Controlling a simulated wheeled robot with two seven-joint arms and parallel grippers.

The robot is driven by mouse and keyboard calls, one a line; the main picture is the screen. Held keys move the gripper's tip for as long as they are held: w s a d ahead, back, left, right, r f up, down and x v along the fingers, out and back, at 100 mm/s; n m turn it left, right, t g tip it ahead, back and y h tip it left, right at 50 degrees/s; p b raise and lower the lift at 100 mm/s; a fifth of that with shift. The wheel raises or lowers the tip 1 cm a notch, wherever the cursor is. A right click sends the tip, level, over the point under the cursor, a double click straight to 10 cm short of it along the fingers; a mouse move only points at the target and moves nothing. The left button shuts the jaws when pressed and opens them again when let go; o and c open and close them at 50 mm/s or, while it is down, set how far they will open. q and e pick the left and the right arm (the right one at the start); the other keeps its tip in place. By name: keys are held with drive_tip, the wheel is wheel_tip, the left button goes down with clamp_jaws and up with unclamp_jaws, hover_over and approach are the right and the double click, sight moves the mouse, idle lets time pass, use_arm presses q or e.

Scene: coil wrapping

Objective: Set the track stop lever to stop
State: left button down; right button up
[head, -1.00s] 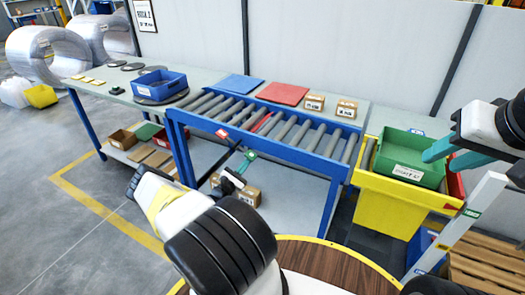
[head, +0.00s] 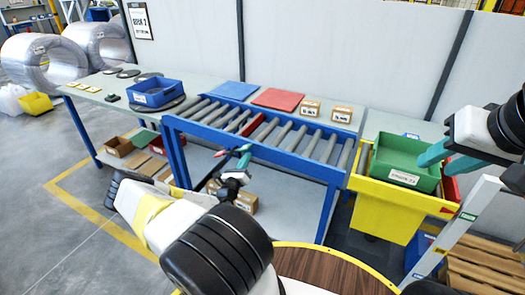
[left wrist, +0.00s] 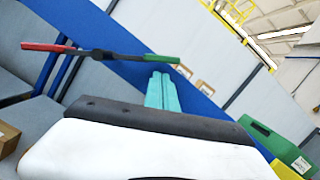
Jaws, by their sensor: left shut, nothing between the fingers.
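The track stop lever (head: 232,150) is a thin dark bar at the front rail of the roller track, with a red end to the left and a green end to the right. In the left wrist view the lever (left wrist: 103,54) spans the upper left, slightly bent at its middle. My left gripper (head: 243,161) is shut and empty, its teal fingertips just below the green end. In the left wrist view the fingertips (left wrist: 161,77) reach up to the green end; I cannot tell whether they touch. My right gripper (head: 432,164) is open and empty by the green bin.
The roller track (head: 265,148) carries grey rollers and a red one. A blue bin (head: 157,92) stands left of it; blue and red panels and small cartons lie behind. Cartons lie on the lower shelf.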

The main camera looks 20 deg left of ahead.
use_arm(q)
drive_tip(key=shift+a+r+n+y, duration=0.15)
drive_tip(key=shift+r+n+y, duration=0.15)
drive_tip(key=shift+r+n, duration=0.6)
drive_tip(key=shift+a+f+n, duration=0.1)
drive_tip(key=shift+n, duration=0.2)
drive_tip(key=s+d+f, duration=0.2)
drive_tip(key=s+f, duration=0.4)
drive_tip(key=s, duration=0.4)
drive_tip(key=shift+d, duration=0.35)
drive_tip(key=shift+r, duration=0.1)
